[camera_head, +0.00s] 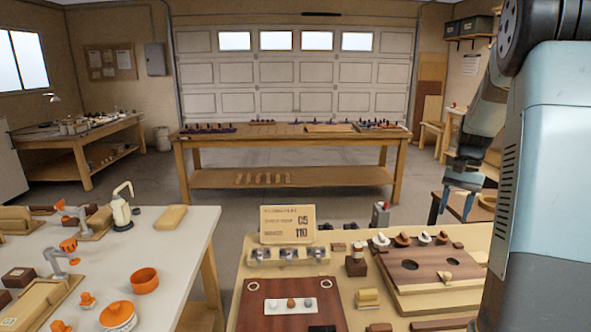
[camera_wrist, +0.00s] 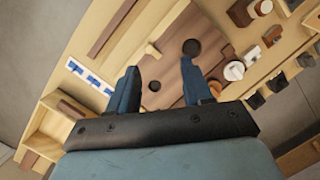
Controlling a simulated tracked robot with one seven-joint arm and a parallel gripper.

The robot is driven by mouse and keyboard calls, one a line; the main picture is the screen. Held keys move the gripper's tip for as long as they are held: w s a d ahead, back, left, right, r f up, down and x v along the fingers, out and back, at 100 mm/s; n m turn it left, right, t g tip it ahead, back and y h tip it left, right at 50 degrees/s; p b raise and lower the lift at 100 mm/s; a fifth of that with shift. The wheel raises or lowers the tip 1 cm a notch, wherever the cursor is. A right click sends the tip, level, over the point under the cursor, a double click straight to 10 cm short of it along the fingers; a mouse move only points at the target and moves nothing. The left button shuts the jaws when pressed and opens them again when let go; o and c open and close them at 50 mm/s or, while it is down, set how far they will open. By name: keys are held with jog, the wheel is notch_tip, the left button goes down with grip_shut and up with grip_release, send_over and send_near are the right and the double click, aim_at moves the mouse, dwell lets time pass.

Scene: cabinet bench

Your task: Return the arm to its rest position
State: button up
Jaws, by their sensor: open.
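My gripper (camera_head: 461,182) hangs at the right of the head view, fingers pointing down, above the right part of the near bench. In the wrist view my gripper (camera_wrist: 160,88) shows two blue fingers set wide apart with nothing between them. Below the fingers lies a dark wooden board (camera_wrist: 178,75) with round holes, apart from the fingertips. My arm fills the right edge of the head view and hides part of the bench there.
The near bench (camera_head: 350,275) holds a wooden board (camera_head: 428,273) with knobs, a dark red panel (camera_head: 262,318) and a sign (camera_head: 288,225). A white table (camera_head: 185,250) with orange parts stands at left. A long workbench (camera_head: 290,142) stands behind, with clear floor between.

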jog(key=s+a+r+n+t+h, duration=0.1)
jog(key=s+a+r+n+t, duration=0.15)
jog(key=s+a+r, duration=0.5)
jog(key=s+a+r+n+t+h, duration=0.1)
jog(key=s+a+r+n+t, duration=0.2)
jog(key=s+a, duration=0.65)
jog(key=s+a+n+t, duration=0.1)
jog(key=s+a+t, duration=0.1)
jog(key=s, duration=0.6)
jog(key=shift+s+a+r, duration=0.25)
jog(key=shift+a, duration=0.3)
